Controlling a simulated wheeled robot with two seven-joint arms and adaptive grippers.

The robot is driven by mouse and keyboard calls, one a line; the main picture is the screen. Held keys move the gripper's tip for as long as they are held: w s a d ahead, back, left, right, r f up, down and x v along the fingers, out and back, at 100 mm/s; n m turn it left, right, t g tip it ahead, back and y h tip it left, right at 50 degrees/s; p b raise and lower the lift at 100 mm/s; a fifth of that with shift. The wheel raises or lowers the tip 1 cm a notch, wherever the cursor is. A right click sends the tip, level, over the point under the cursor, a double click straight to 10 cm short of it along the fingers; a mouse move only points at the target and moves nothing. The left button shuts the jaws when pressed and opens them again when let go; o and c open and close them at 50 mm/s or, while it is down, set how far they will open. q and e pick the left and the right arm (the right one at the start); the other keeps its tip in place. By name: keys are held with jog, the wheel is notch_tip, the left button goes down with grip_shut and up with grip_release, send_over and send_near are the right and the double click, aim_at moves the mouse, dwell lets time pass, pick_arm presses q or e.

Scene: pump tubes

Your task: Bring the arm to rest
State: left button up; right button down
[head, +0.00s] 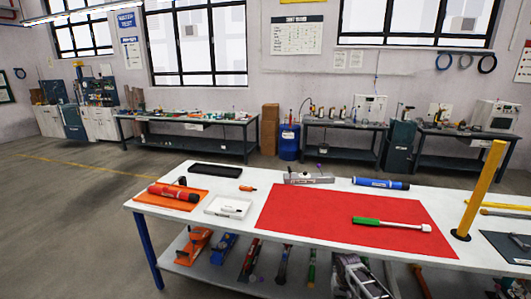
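Neither of my grippers nor arms shows in the head view. On the white workbench (233,230), a red tube (173,192) with a dark end lies on an orange mat (146,200) at the left. A blue tube (380,183) with a dark end lies at the back, behind the red mat (320,215). A grey metal fixture (309,178) stands at the back edge, left of the blue tube. A green-handled tool (390,224) with a pale head lies on the red mat.
A black tray (215,171), a white tray (227,214) and a small orange tool (248,188) are on the left half. A yellow post (482,185) rises at the right. Several tools fill the lower shelf. Other benches (190,143) line the far wall; open floor (60,210) lies left.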

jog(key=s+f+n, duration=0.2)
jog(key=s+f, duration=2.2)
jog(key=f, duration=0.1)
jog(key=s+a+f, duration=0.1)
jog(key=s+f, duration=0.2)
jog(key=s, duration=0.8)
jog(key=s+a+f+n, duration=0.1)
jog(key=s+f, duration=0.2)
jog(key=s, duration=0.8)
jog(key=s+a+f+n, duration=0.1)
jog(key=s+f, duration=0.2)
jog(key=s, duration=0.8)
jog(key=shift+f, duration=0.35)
